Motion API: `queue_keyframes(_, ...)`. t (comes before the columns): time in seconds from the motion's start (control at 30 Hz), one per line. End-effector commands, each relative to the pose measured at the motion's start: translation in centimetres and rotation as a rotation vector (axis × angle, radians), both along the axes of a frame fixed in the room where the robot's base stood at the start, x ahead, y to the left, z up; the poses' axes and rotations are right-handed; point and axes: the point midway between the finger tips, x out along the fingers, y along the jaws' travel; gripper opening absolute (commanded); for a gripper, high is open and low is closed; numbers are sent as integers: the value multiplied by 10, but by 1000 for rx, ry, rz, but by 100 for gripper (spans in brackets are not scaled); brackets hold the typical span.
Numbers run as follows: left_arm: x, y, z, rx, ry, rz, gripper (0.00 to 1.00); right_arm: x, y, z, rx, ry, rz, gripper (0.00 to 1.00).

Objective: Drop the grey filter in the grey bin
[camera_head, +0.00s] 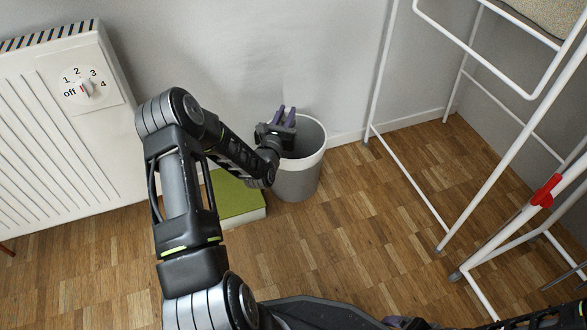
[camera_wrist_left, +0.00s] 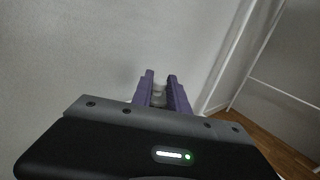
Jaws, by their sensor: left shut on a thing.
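The grey bin (camera_head: 297,182) stands on the floor against the wall, its round mouth open upward. My left gripper (camera_head: 285,115) is over the back left part of the bin's mouth in the head view, its purple fingers pointing up in the picture. In the left wrist view, my left gripper (camera_wrist_left: 160,78) is shut on a small pale grey thing, the grey filter (camera_wrist_left: 158,97), which is mostly hidden between the fingers. My right gripper (camera_head: 405,322) shows only partly at the bottom edge of the head view.
A green-topped box (camera_head: 238,197) lies left of the bin, partly behind my left arm. A white radiator (camera_head: 60,140) with a dial (camera_head: 84,89) is on the left wall. A white metal rack (camera_head: 420,205) stands on the right. The wooden floor (camera_head: 370,230) between is clear.

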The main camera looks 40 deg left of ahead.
Motion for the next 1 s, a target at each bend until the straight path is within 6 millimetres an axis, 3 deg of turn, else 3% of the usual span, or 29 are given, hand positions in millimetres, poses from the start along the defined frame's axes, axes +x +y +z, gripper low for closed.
queue_keyframes(0.13,0,0,-11,1,-1,0,0,2,-1,-7,1,-2,-2,89)
queue_keyframes(0.47,0,0,-12,1,-1,0,0,2,-1,-7,2,-2,-1,89)
queue_keyframes(0.5,0,0,-12,1,-1,0,23,2,-1,-7,2,-2,-1,89)
queue_keyframes(0.77,0,0,-12,1,0,0,44,2,-1,-7,1,-2,-2,89)
queue_keyframes(1.0,0,0,-12,1,0,0,45,2,-1,-7,1,-2,-2,89)
